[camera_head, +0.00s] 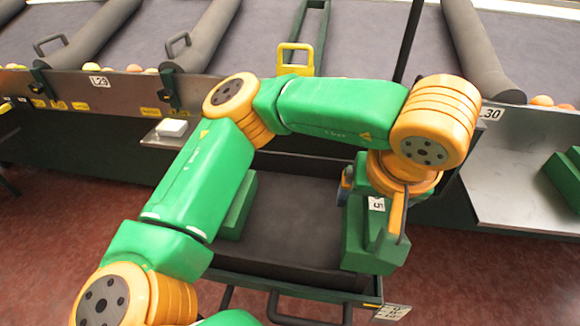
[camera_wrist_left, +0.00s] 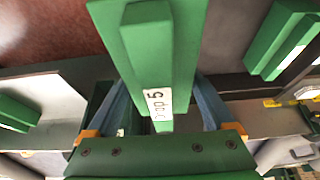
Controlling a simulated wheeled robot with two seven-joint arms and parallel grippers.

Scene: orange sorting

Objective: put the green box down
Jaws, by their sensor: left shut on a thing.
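The green box (camera_head: 368,243) with a white label stands upright at the right end of a dark open crate (camera_head: 292,222). I cannot tell whether it touches the crate floor. My left gripper (camera_head: 372,200) reaches down from above, mostly hidden by its own orange wrist. In the left wrist view, its two blue fingers (camera_wrist_left: 160,95) are shut on the sides of the green box (camera_wrist_left: 190,40), whose label shows a 5. My right gripper is not in view.
Another green box (camera_head: 238,205) stands at the crate's left end; between the two the crate floor is bare. A further green box (camera_head: 566,175) lies on a metal shelf (camera_head: 505,190) at right. A conveyor edge (camera_head: 120,97) runs behind.

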